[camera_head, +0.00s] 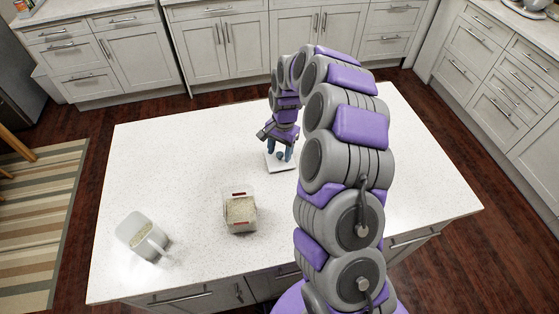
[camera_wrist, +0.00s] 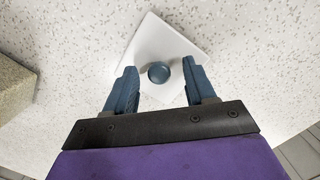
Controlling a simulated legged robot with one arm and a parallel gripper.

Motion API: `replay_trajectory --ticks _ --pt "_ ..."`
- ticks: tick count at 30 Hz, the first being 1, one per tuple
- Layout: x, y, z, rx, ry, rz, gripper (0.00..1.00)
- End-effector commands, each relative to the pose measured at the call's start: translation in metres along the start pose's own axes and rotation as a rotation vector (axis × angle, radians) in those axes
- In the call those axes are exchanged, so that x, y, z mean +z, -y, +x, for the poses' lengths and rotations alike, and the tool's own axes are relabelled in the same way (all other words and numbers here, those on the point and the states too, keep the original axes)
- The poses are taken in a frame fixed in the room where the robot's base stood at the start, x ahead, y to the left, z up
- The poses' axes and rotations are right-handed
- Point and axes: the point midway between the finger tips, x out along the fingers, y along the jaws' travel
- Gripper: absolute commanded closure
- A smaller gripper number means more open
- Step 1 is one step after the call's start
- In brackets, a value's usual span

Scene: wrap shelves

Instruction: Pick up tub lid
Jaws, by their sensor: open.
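The tub lid is a flat white square plate (camera_wrist: 165,38) with a round blue knob (camera_wrist: 158,73) in its middle. It lies on the white counter, and in the head view the lid (camera_head: 281,168) is partly hidden by my gripper. My gripper (camera_head: 279,152) points down over the lid. In the wrist view its two blue fingers are spread, one on each side of the knob, with a gap on both sides. Nothing is held. I cannot tell the exact height of the fingertips above the plate.
An open tub with pale grainy contents (camera_head: 240,226) stands on the counter left of the lid. A white pitcher (camera_head: 133,228) with similar contents stands further left. The white counter (camera_head: 180,160) is otherwise mostly clear. Cabinets line the back and right.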

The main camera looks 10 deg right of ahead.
Motion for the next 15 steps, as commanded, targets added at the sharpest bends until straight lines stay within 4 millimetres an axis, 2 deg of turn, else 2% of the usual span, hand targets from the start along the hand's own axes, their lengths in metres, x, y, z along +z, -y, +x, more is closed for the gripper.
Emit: replay_trajectory --ticks 6,15 --pt "-0.0001 0.0 0.0006 -0.001 -0.001 0.0 0.45" --pt "-0.0003 0.0001 0.0007 0.0 -0.001 0.0 0.74"
